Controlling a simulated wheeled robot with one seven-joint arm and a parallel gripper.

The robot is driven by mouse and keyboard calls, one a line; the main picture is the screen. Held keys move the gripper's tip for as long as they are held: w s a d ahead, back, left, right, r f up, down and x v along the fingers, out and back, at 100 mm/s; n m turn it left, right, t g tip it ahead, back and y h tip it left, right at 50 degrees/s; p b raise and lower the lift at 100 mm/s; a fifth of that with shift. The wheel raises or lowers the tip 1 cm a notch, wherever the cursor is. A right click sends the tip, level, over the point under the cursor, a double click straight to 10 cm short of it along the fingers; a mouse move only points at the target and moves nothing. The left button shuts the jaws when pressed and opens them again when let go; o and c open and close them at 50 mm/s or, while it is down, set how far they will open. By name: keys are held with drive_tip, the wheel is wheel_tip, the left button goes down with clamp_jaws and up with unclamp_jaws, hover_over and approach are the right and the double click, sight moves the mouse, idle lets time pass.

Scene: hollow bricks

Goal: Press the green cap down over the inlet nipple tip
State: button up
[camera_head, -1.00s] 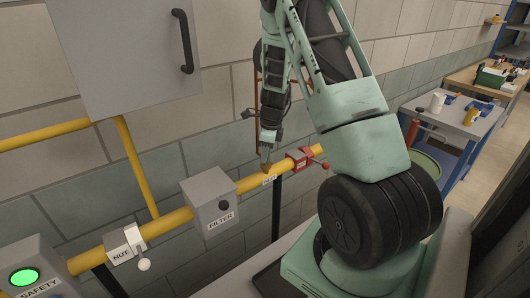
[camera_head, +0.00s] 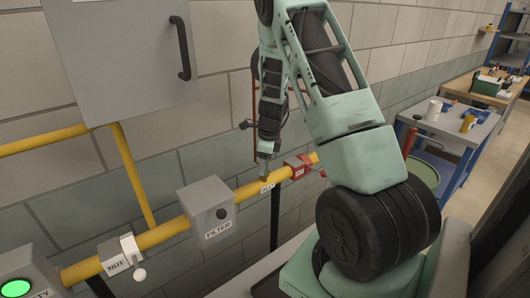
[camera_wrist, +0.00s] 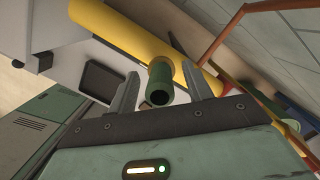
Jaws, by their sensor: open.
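The green cap (camera_wrist: 159,86) shows in the wrist view as a short dark green cylinder with a dark round opening facing me. It stands against the yellow pipe (camera_wrist: 125,33), between my gripper's two fingers. My gripper (camera_wrist: 160,70) is open, with a visible gap on each side of the cap. In the head view my gripper (camera_head: 266,160) is just above the labelled inlet spot on the pipe, with a small greenish piece below it. The nipple tip is hidden, and I cannot tell how far the cap sits over it.
A red valve (camera_head: 298,167) is on the pipe right of my gripper. A grey filter box (camera_head: 207,207) and a nut block (camera_head: 120,253) are to its left. A grey cabinet (camera_head: 120,50) hangs above. A brick wall stands close behind the pipe.

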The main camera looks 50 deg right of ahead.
wheel_tip(320, 180, up, 17)
drive_tip(key=s+d+b, duration=0.1)
drive_tip(key=s+b, duration=0.1)
drive_tip(key=b, duration=0.1)
drive_tip(key=shift+d, duration=0.15)
drive_tip(key=shift+s, duration=0.1)
idle(0.4)
drive_tip(key=s+a+f+n+h, duration=0.1)
drive_tip(key=s+a+f+n, duration=0.2)
drive_tip(key=a+n, duration=0.95)
drive_tip(key=s+a+f+n, duration=0.2)
drive_tip(key=s+a+n, duration=0.1)
drive_tip(key=a+n, duration=0.95)
drive_tip(key=s+a+f+n+b, duration=0.3)
drive_tip(key=s+a+n, duration=0.3)
drive_tip(key=a, duration=0.4)
drive_tip(key=s+a+f+n+g+b, duration=0.1)
drive_tip(key=s+a+f+n+b, duration=0.3)
drive_tip(key=s+a, duration=0.5)
drive_tip(key=shift+a+f+n+g+y+b, duration=0.25)
drive_tip(key=shift+a+n+b, duration=0.45)
drive_tip(key=shift+n+b, duration=0.4)
drive_tip(key=shift+w, duration=0.1)
